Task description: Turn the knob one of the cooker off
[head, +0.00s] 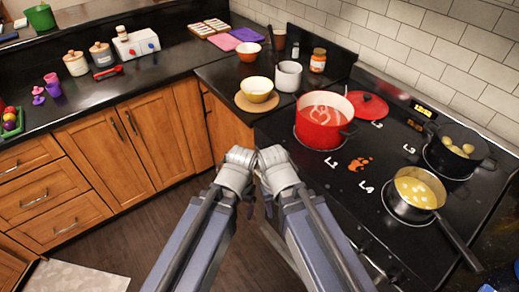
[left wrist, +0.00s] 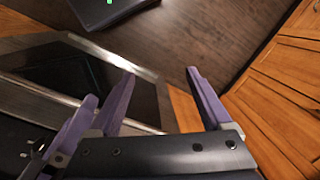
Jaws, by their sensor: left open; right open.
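The cooker (head: 345,205) is a black cooktop on the right in the head view, with L1, L3 and L4 markings. Its knobs (head: 378,266) are small and dim on the front edge, partly hidden by my right arm; their settings cannot be read. In the head view my left gripper (head: 248,207) and right gripper (head: 269,207) hang close together in front of the counter corner, left of the cooker and apart from the knobs, largely hidden by the wrists. In the left wrist view the purple fingers of my left gripper (left wrist: 160,73) are spread, with nothing between them.
On the cooker stand a red pot (head: 322,138), a saucepan with yellow contents (head: 397,210), a black pot with potatoes (head: 435,157) and a red lid (head: 367,104). The saucepan handle (head: 462,248) sticks out over the front edge. Wooden cabinets (head: 135,150) line the left; floor lies below.

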